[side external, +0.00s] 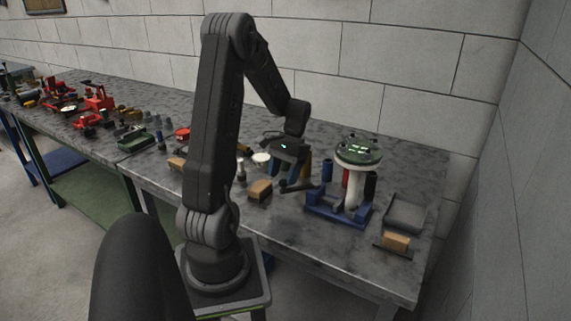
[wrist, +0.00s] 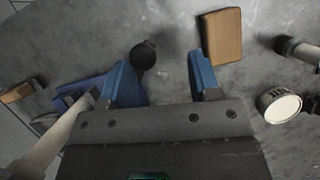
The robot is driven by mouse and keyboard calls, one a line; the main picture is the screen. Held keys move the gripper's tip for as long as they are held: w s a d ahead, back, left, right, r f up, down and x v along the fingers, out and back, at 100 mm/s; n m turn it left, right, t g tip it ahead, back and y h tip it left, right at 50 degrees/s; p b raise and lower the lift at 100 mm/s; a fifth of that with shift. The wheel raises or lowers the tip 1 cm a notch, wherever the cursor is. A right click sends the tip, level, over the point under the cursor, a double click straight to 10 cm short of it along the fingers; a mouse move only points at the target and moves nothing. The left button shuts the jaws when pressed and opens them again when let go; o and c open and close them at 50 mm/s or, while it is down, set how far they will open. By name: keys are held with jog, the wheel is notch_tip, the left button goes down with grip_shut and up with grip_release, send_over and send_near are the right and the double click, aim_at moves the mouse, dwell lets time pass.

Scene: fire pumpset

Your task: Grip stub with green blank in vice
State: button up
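The blue vice (side external: 325,212) stands on the bench at the right. A white stub (side external: 354,190) stands upright at its jaws, topped by a round green blank (side external: 358,151) with bolts around it. Whether the jaws press on the stub cannot be told. The vice's dark handle (side external: 298,186) ends in a black ball (wrist: 145,53). My gripper (side external: 288,170) is left of the vice, pointing down; its blue fingers (wrist: 165,76) are apart. The ball shows beside the left finger in the wrist view; contact cannot be told. The vice (wrist: 82,88) and stub (wrist: 62,132) show partly at left there.
A wooden block (side external: 260,190) lies left of the handle; it is also in the wrist view (wrist: 221,36). A white-topped round part (wrist: 279,105) is nearby. A grey tray (side external: 405,214) and another wooden block (side external: 397,241) are right of the vice. Red tools (side external: 98,100) crowd the far bench.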

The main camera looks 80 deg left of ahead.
jog(key=v, duration=1.3)
jog(key=shift+r, duration=0.3)
jog(key=shift+c, duration=0.3)
